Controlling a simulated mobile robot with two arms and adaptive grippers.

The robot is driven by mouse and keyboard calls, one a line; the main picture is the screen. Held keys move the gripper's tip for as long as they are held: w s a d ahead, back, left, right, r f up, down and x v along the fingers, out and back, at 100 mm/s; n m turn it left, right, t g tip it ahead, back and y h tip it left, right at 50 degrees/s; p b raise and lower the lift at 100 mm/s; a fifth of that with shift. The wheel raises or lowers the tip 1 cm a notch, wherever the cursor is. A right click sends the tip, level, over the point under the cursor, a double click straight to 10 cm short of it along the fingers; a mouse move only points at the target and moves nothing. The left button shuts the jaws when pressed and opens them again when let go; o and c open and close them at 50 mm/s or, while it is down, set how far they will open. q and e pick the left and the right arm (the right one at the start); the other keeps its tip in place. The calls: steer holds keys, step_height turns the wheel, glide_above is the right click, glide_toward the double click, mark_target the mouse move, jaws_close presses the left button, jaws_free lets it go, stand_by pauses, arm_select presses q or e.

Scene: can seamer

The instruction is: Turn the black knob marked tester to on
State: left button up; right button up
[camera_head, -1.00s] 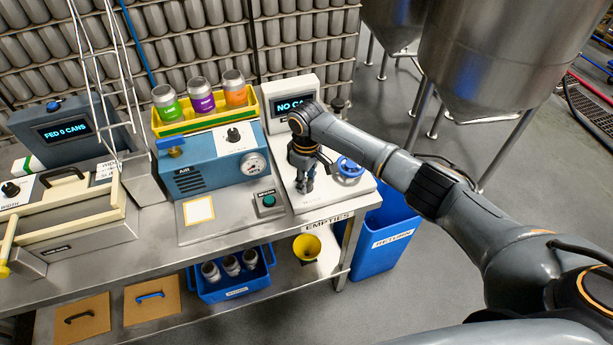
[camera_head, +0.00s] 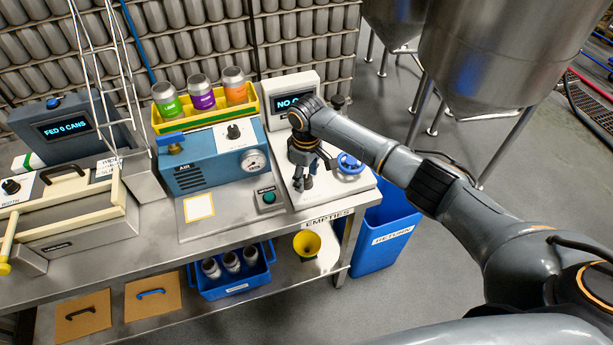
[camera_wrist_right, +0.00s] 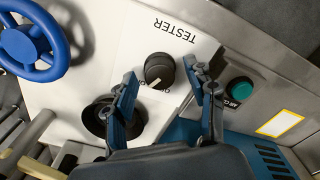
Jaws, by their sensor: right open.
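The black tester knob (camera_wrist_right: 159,68) sits on a white panel (camera_wrist_right: 125,45), near the printed word TESTER, in the right wrist view. Small lettering beside it is partly covered by a finger, and I cannot tell its setting. My right gripper (camera_wrist_right: 160,72) is open and empty, with one finger on each side of the knob in this view. Whether the fingers touch it is not clear. In the head view my right gripper (camera_head: 303,187) points down over the white tester plate and hides the knob. My left gripper is not in view.
A blue handwheel (camera_wrist_right: 32,42) and a dark round opening (camera_wrist_right: 112,118) lie close to the knob. A green button (camera_wrist_right: 240,90) is on the other side. The tester display (camera_head: 291,100) stands behind my wrist, and the blue air unit (camera_head: 212,160) is to its left.

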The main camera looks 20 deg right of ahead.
mark_target(306, 178)
step_height(306, 178, up, 11)
steer(key=shift+r, duration=0.2)
stand_by(0.5)
